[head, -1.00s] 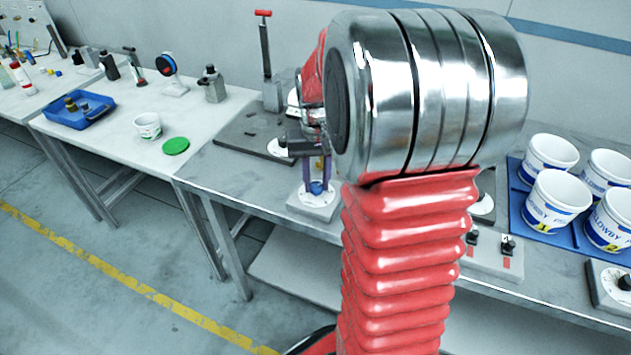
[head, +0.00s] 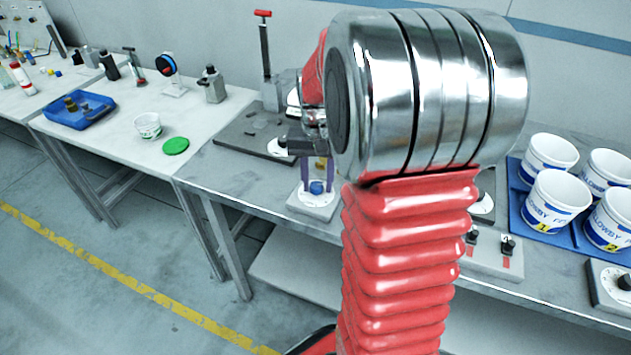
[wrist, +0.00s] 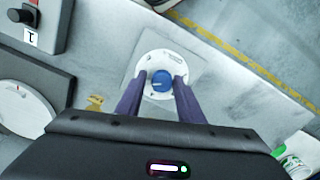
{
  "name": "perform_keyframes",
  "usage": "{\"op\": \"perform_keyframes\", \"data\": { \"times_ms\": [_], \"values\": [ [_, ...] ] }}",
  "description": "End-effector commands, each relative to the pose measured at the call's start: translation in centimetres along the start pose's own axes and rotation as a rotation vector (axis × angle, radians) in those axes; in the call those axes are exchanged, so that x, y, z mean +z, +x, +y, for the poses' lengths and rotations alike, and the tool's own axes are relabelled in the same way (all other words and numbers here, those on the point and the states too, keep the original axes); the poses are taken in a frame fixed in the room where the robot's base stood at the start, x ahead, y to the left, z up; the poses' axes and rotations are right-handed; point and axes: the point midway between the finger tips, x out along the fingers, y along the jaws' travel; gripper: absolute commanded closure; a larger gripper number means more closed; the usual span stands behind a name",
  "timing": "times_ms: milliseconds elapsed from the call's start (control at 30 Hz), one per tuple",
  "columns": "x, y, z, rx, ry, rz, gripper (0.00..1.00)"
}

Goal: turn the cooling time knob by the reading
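The blue knob (head: 317,187) sits on a round white dial (head: 306,198) on a pale square plate near the bench's front edge. It also shows in the wrist view (wrist: 161,82), with a small pale mark on its face. My gripper (head: 317,180) points down over it with purple fingers. In the wrist view my gripper (wrist: 163,77) has one finger on each side of the knob, spread wider than it, with gaps at the sides. I cannot tell how far down the fingertips reach. The dial's lettering is too small to read.
A black knob (wrist: 24,15) on a grey box and a white disc (wrist: 22,108) on a dark base lie left in the wrist view. White tubs (head: 556,201) stand on a blue mat at right. A green lid (head: 176,146) lies on the left bench.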

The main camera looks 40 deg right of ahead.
Motion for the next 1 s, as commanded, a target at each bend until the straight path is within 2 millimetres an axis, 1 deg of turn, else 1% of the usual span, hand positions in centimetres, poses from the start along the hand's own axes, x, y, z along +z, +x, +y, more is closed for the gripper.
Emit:
{"op": "perform_keyframes", "data": {
  "times_ms": [33,133,400,567,767,1000],
  "values": [
    [0.0,0.0,0.0,-0.001,0.000,0.001,0.62],
    [-0.1,0.0,-0.1,-0.002,0.000,0.002,0.55],
    [-0.1,-0.2,-0.2,-0.003,-0.001,0.004,0.55],
    [-0.1,-1.0,-0.2,-0.004,-0.001,0.005,0.55],
    [-0.1,-3.8,-0.1,-0.004,-0.001,0.007,0.55],
    [-0.1,-8.0,-0.1,-0.004,-0.001,0.007,0.55]
  ]
}}
